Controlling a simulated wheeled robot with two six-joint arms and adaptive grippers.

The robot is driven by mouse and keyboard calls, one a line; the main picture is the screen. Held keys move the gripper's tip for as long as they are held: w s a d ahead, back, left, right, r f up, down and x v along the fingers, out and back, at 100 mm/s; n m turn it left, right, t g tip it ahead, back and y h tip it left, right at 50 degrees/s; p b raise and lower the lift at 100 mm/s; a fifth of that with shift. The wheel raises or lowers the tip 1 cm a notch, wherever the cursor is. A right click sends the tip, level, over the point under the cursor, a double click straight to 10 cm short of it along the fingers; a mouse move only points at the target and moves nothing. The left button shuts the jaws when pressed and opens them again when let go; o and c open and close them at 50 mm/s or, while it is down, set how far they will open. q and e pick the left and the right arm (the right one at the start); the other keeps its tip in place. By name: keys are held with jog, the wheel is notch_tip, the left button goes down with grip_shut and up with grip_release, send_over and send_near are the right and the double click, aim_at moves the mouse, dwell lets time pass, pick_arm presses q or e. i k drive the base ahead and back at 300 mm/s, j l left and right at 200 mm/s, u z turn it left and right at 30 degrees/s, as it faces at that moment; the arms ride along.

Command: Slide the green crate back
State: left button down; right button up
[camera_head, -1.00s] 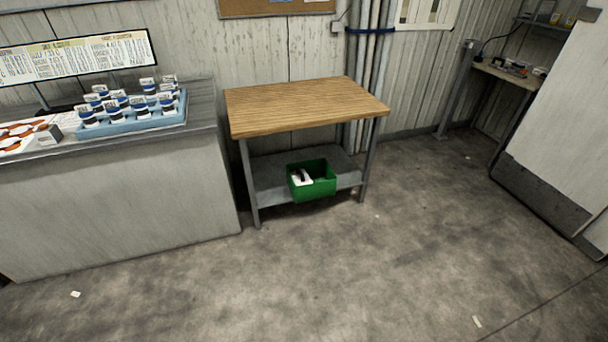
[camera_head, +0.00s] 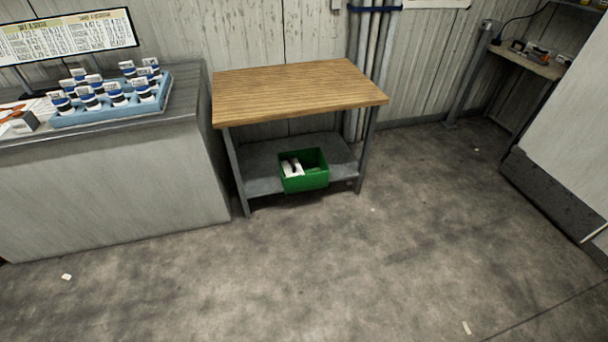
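The green crate (camera_head: 306,182) sits on the grey lower shelf (camera_head: 262,180) of a wooden-topped table, toward the shelf's front and right of its middle. Its front reaches the shelf's front edge and seems to stick out over it. White items (camera_head: 292,168) lie inside its left part; what they are is too small to tell. Bare shelf shows behind the crate and to its left. Neither of my grippers is in view.
The table (camera_head: 298,90) has a bare wooden top above the shelf and grey legs. A grey counter (camera_head: 110,190) on the left holds a blue tray (camera_head: 120,112) of several cups. Pipes (camera_head: 375,45) run up the wall behind. The floor in front is clear apart from small scraps.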

aim_at(315, 168)
jog(key=i+l, duration=1.9)
jog(key=l, duration=0.2)
jog(key=u, duration=0.05)
